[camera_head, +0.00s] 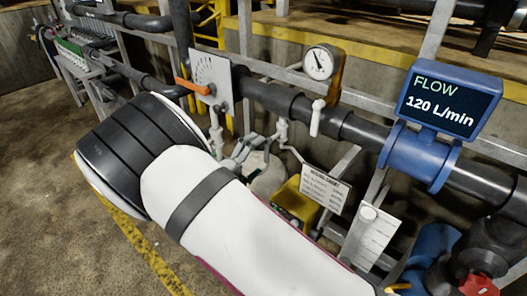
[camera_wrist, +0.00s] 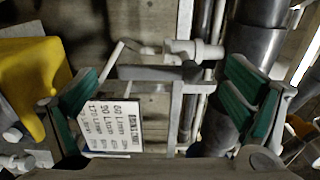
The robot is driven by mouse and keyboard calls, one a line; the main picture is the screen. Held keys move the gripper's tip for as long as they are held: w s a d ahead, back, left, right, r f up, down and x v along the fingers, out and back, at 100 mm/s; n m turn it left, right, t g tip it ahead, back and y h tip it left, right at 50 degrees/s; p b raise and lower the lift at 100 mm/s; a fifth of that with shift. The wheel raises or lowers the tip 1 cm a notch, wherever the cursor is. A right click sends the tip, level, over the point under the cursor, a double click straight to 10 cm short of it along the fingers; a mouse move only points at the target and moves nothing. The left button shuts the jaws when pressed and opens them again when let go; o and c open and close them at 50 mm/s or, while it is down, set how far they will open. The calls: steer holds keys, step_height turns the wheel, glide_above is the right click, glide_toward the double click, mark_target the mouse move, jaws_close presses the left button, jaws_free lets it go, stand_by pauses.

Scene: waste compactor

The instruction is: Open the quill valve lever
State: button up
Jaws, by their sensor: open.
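No label marks the quill valve lever, so I cannot tell which handle it is. An orange lever (camera_head: 192,86) lies before a pale scale plate (camera_head: 212,75) on the dark pipe. A white handle (camera_head: 317,117) hangs from the pipe below the gauge. In the wrist view a white fitting (camera_wrist: 195,50) with a thin rod (camera_wrist: 120,52) lies beyond my gripper (camera_wrist: 165,103). My gripper's green-padded fingers are wide apart, with nothing held between them. My white and black arm hides much of the area below the orange lever in the head view.
A round gauge (camera_head: 320,63) and a blue flow meter reading 120 L/min (camera_head: 447,103) sit along the pipe. A printed sign (camera_head: 325,188) stands near a yellow object (camera_head: 293,203); the sign also shows in the wrist view (camera_wrist: 116,122). Bare floor (camera_head: 45,190) lies at left.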

steer(key=v, duration=0.8)
steer(key=shift+s+a, duration=0.15)
steer(key=shift+s, duration=0.05)
